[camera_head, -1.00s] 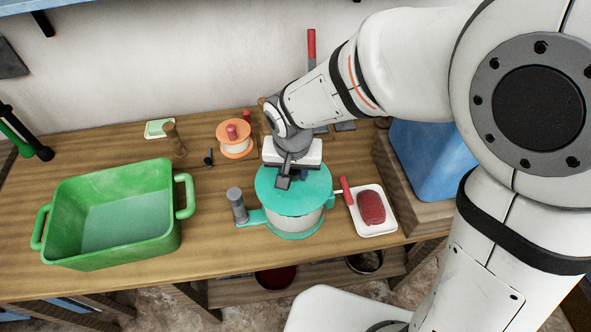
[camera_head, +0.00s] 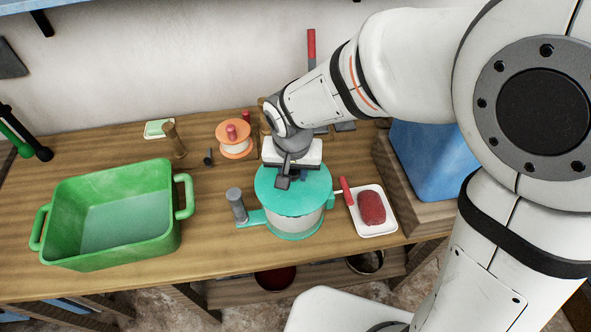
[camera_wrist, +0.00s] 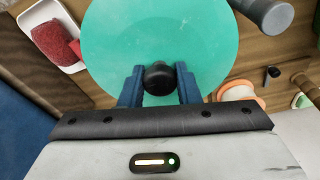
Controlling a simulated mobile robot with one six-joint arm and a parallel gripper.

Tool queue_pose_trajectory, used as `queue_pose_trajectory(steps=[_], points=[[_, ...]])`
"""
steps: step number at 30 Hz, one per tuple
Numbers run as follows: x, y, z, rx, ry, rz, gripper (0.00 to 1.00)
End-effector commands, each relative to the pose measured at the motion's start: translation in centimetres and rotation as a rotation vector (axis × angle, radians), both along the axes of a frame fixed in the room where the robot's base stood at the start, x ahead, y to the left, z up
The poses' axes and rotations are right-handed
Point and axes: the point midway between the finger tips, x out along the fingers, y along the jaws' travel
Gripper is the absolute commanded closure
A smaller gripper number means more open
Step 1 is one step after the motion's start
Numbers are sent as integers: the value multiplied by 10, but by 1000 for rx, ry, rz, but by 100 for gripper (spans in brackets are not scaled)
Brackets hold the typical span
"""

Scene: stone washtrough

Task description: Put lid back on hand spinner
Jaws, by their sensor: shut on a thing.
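The hand spinner (camera_head: 294,224) stands near the front edge of the wooden bench, with a pale drum, a teal base and a grey post at its left. The teal round lid (camera_head: 312,193) lies over the top of the drum; I cannot tell whether it is fully seated. In the wrist view the lid (camera_wrist: 155,35) fills the upper middle, with a black knob (camera_wrist: 158,78) at its centre. My gripper (camera_wrist: 159,85) is shut on this knob, one blue finger on each side. In the head view my gripper (camera_head: 284,182) is above the lid and hides part of it.
A green tub (camera_head: 110,247) stands at the left. A white tray (camera_head: 385,228) with a red sponge-like block (camera_head: 371,208) is close at the right. An orange and white spool (camera_head: 235,150) sits behind. A blue container (camera_head: 432,160) stands at the right. Bench between tub and spinner is mostly clear.

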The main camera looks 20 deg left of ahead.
Motion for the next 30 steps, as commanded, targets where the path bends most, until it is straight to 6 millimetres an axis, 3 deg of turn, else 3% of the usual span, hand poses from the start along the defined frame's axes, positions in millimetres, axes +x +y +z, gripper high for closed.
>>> queue_pose_trajectory(steps=[2,3,11,16,24,30], points=[[0,0,0,0,0,0,94],[0,0,0,0,0,0,67],[0,0,0,0,0,0,46],[0,0,0,0,0,1,45],[0,0,0,0,0,0,23],[0,0,0,0,0,0,23]])
